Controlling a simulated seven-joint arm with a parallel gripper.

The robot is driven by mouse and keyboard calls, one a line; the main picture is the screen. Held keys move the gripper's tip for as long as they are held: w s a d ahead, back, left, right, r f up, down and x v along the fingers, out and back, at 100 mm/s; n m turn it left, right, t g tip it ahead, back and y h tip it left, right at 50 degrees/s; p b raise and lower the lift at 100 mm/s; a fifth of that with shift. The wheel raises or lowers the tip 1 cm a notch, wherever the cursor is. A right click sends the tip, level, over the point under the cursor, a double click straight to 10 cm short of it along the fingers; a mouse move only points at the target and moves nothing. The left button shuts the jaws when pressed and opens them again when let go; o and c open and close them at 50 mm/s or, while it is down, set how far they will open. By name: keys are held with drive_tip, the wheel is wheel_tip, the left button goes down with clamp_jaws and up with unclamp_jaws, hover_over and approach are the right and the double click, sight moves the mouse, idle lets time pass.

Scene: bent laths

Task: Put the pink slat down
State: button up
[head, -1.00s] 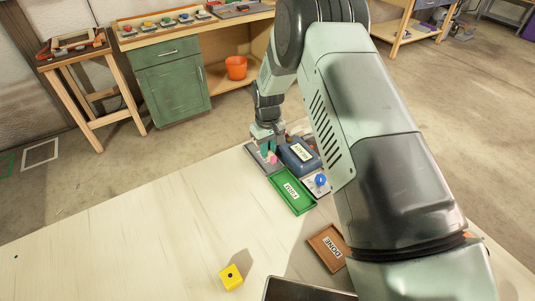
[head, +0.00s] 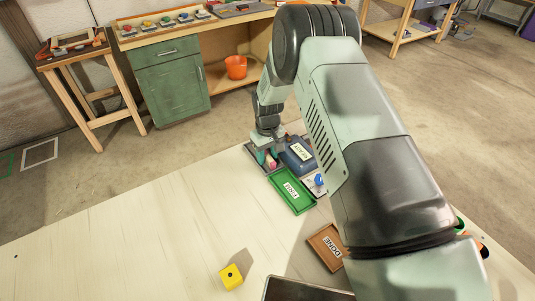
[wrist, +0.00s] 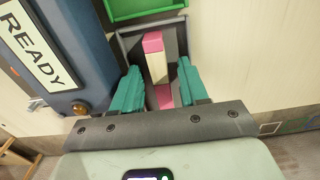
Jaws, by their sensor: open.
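The pink slat (wrist: 153,42) shows pink ends and a cream middle in the wrist view. It is inside a grey tray (wrist: 181,38), between my gripper's teal fingers. My gripper (wrist: 161,88) is open, with a finger on each side of the slat and narrow gaps beside it. In the head view the slat is a small pink patch (head: 271,163) below my gripper (head: 267,157) at the table's far edge. My gripper hides part of it there.
A blue box labelled READY (head: 297,156) stands right beside the grey tray. A green tray (head: 291,191) lies in front, and a brown DONE tray (head: 327,247) nearer. A yellow cube (head: 231,276) sits at the front. The table's left side is clear.

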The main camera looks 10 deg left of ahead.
wheel_tip(320, 180, up, 12)
drive_tip(key=shift+r, duration=0.25)
wheel_tip(320, 180, up, 12)
drive_tip(key=m+t, duration=0.1)
hover_over(268, 156)
drive_tip(key=s+d, duration=0.1)
drive_tip(key=d, duration=0.4)
drive_tip(key=s+d+r+m+t, duration=0.1)
drive_tip(key=s+d+r, duration=0.25)
drive_tip(key=r, duration=0.25)
drive_tip(key=s+d+r+m+t, duration=0.1)
drive_tip(key=s+d+r+m, duration=0.15)
drive_tip(key=d+r, duration=0.3)
drive_tip(key=s+d+r+m+t, duration=0.1)
drive_tip(key=s+d+r, duration=0.1)
drive_tip(key=s, duration=0.6)
drive_tip(key=s+d+r+m, duration=0.1)
drive_tip(key=s+d+r, duration=0.1)
drive_tip(key=s+d, duration=0.3)
drive_tip(key=s+d+r+m+t, duration=0.1)
drive_tip(key=s+d+r+m, duration=0.1)
drive_tip(key=s, duration=0.9)
drive_tip(key=shift+d+r+t, duration=0.3)
drive_tip(key=shift+d+r, duration=0.3)
drive_tip(key=shift+d, duration=0.4)
